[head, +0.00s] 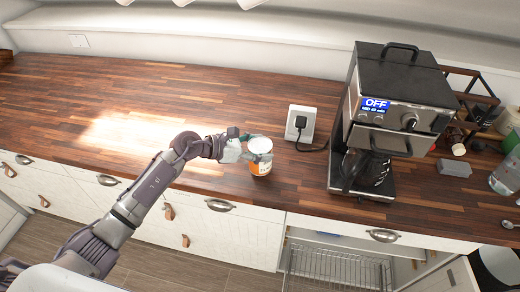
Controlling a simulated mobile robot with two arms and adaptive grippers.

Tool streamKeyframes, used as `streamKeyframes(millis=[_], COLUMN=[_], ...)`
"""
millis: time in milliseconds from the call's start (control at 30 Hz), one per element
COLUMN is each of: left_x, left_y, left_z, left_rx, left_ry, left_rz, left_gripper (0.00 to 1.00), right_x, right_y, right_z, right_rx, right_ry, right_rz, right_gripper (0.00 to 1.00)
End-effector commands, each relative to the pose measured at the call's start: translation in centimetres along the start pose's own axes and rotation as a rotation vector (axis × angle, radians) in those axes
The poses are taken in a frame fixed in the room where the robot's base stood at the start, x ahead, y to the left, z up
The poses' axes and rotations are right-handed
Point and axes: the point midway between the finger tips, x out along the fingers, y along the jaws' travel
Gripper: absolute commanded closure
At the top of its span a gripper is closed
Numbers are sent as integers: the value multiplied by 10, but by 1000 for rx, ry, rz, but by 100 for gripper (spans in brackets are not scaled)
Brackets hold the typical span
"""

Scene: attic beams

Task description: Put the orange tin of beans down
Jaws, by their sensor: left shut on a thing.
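The orange tin of beans (260,168) is at the front part of the wooden counter, with an orange lower part and a white upper part. My left gripper (254,149) is shut on the tin near its top, reaching in from the left. The tin looks upright. I cannot tell whether its base touches the counter or hangs just above it. My right gripper is not in view.
A coffee machine (402,80) with a glass jug stands to the right. A socket (301,122) with a plugged cord lies between it and the tin. The counter (130,100) to the left is clear. A rack and bottles crowd the far right.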

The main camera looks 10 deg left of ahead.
Motion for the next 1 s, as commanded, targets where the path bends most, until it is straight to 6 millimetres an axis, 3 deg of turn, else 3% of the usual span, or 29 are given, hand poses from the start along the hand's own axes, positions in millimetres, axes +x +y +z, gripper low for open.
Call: streamKeyframes(millis=[200, 567, 600, 733, 1000], left_x=[7, 9, 9, 9, 9], left_y=[0, 1, 0, 0, 0], left_z=[-15, -20, -20, -20, -20], left_rx=[0, 2, 1, 0, 0], left_ry=[-4, -3, 0, 0, 0], left_rz=[1, 1, 1, 0, 0], left_gripper=[87, 87, 27, 7, 7], right_x=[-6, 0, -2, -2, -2], right_y=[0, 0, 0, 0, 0], right_z=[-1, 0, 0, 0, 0], right_rx=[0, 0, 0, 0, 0], right_ry=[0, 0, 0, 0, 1], right_rz=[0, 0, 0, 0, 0], right_gripper=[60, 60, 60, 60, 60])
